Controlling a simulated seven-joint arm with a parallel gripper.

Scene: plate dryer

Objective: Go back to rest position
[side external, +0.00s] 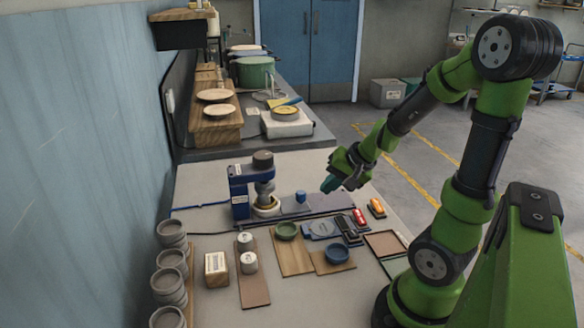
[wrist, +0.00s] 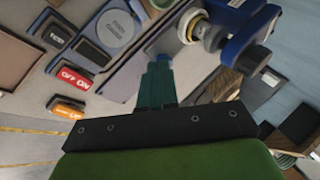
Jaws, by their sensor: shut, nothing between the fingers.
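My gripper (side external: 331,184) is shut and empty. It hangs above the back right part of the work table, apart from the things below it. In the wrist view the closed teal fingers (wrist: 157,75) point toward a small blue knob (side external: 300,197) on the plate of the blue machine (side external: 239,190). The arm is bent, with its elbow high at the right of the side view.
Red (side external: 360,217) and orange (side external: 376,207) switches lie below and right of the gripper. Boards hold a green bowl (side external: 287,230) and a blue bowl (side external: 337,252). Grey bowl stacks (side external: 168,285) line the left edge. The air around the gripper looks clear.

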